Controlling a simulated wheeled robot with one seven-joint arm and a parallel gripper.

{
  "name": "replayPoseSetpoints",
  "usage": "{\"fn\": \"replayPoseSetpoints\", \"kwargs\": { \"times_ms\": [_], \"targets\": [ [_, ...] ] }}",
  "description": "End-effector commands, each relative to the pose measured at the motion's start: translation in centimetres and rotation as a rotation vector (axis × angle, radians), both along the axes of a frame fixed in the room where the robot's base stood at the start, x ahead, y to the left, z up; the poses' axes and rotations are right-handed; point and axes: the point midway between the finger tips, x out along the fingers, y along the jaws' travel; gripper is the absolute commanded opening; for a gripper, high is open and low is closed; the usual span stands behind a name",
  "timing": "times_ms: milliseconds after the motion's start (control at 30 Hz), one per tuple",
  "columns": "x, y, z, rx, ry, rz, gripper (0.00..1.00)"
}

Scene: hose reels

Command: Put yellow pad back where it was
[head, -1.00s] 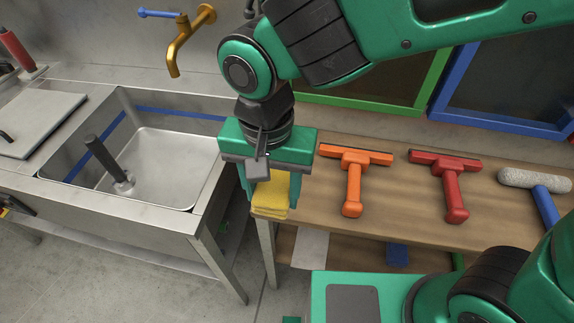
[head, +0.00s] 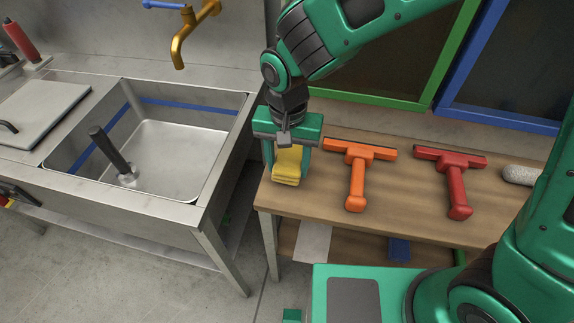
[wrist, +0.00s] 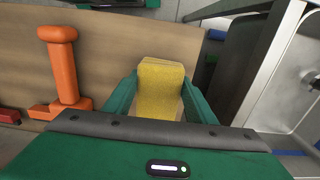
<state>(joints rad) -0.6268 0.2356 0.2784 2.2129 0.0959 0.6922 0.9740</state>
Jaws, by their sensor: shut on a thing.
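The yellow pad (head: 287,164) is a folded, layered block between the fingers of my gripper (head: 286,172), at the left end of the wooden bench. In the wrist view the pad (wrist: 160,88) stands between the two green fingers of the gripper (wrist: 158,100), which is shut on it. The pad is over the bench top (head: 318,200); I cannot tell whether its underside touches the wood. Its upper part is partly hidden by the gripper in the head view.
An orange squeegee (head: 356,180) lies close to the right of my gripper. A red squeegee (head: 456,185) and a grey roller (head: 519,175) lie farther right. A metal sink (head: 172,165) stands left of the bench, across a narrow gap. Framed panels lean behind.

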Motion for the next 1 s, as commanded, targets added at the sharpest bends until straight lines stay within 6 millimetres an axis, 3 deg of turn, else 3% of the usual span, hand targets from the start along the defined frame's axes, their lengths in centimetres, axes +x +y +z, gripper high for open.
{"fn": "replayPoseSetpoints", "kwargs": {
  "times_ms": [133, 533, 567, 633, 1000],
  "targets": [
    [0.0, 0.0, -1.7, -0.001, 0.000, 0.000, 0.29],
    [0.0, 0.0, -2.1, 0.000, 0.000, -0.001, 0.29],
    [0.0, 0.0, -2.1, 0.000, 0.000, -0.001, 0.56],
    [0.0, 0.0, -2.1, 0.000, -0.001, -0.001, 0.70],
    [0.0, 0.0, -1.7, 0.002, -0.002, -0.001, 0.70]
  ]
}}
